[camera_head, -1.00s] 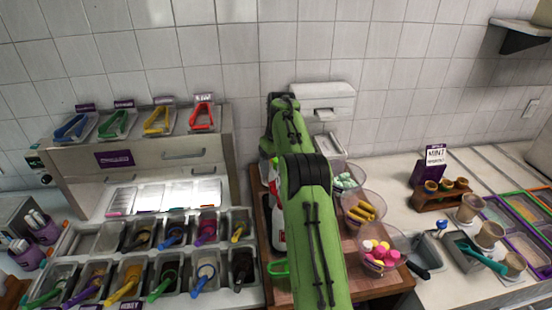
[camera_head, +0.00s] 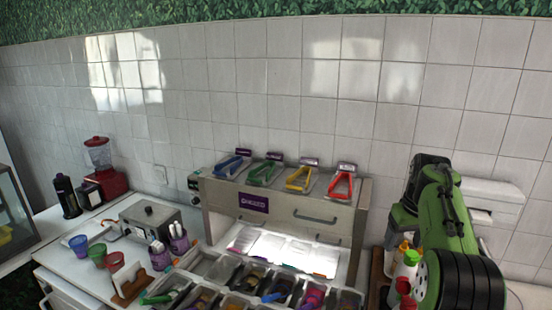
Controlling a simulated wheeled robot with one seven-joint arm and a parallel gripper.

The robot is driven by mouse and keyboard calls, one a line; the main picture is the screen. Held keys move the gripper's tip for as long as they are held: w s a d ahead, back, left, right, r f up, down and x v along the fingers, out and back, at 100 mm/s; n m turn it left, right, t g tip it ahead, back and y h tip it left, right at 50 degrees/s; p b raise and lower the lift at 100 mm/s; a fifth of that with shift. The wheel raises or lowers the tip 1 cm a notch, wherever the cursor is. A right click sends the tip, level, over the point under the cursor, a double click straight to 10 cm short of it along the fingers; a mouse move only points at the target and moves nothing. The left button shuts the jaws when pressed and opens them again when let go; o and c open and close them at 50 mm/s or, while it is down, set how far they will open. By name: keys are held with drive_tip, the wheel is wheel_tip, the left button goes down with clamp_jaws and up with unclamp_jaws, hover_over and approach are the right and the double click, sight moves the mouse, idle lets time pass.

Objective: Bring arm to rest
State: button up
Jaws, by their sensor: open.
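My green and black arm (camera_head: 452,222) stands at the right of the head view, bent at a dark joint near its top. A dark grey part of it shows just left of the green link. No gripper fingers can be made out; the arm hides what lies behind it. Squeeze bottles with green, yellow and red tops (camera_head: 404,268) stand close beside the arm at its lower left.
A steel topping station (camera_head: 285,212) holds blue, green, yellow and red tongs on top and several topping bins in front. A white dispenser (camera_head: 490,200) is on the wall behind the arm. Cups (camera_head: 98,253) and a red blender (camera_head: 104,168) stand at left.

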drive_tip(key=s+a+r+t+b, duration=0.2)
drive_tip(key=s+a+r+b, duration=0.15)
drive_tip(key=s+a, duration=1.15)
drive_tip(key=s+a+f+b, duration=0.1)
drive_tip(key=s+a+f, duration=0.1)
drive_tip(key=s+f, duration=0.4)
drive_tip(key=s+a+f+t+b, duration=0.1)
drive_tip(key=s+a+f+b, duration=0.1)
drive_tip(key=s+f, duration=0.4)
drive_tip(key=s+a, duration=0.1)
drive_tip(key=s, duration=0.4)
drive_tip(key=shift+s+a+t, duration=0.25)
drive_tip(key=shift+a+t, duration=0.05)
drive_tip(key=shift+s+r, duration=0.1)
idle(0.6)
